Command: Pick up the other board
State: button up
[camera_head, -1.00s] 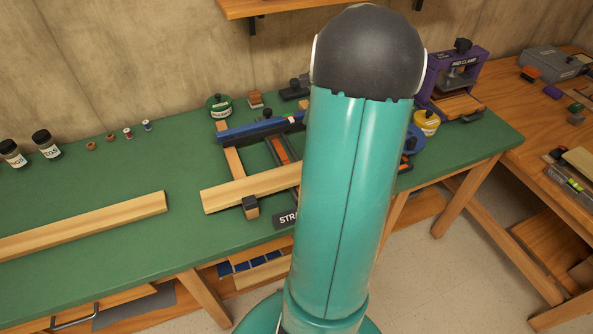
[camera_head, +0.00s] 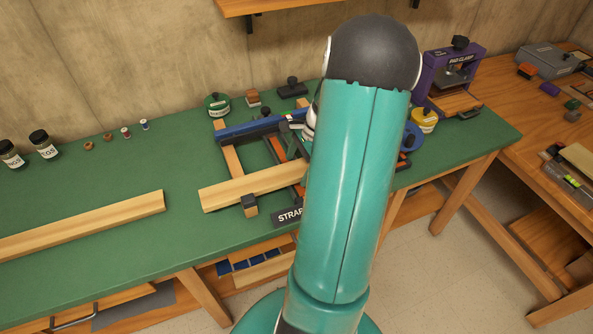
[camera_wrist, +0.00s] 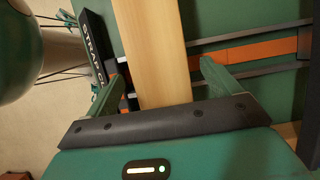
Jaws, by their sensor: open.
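A pale wooden board (camera_head: 80,225) lies on the left part of the green bench, apart from my gripper. A second pale board (camera_head: 240,188) lies across the front of the strap clamp jig (camera_head: 230,155), its right end hidden behind my arm. In the wrist view, a pale board (camera_wrist: 152,50) runs between the two green fingers of my gripper (camera_wrist: 160,85). The fingers are open, one on each side of it, with a visible gap at the right finger.
The strap nameplate (camera_head: 288,216) stands at the bench's front edge. A blue bar (camera_head: 250,128) crosses the jig's back. Two dark jars (camera_head: 43,145) stand at left.

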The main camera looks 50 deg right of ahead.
jog(key=c, duration=1.3)
jog(key=shift+c, duration=0.2)
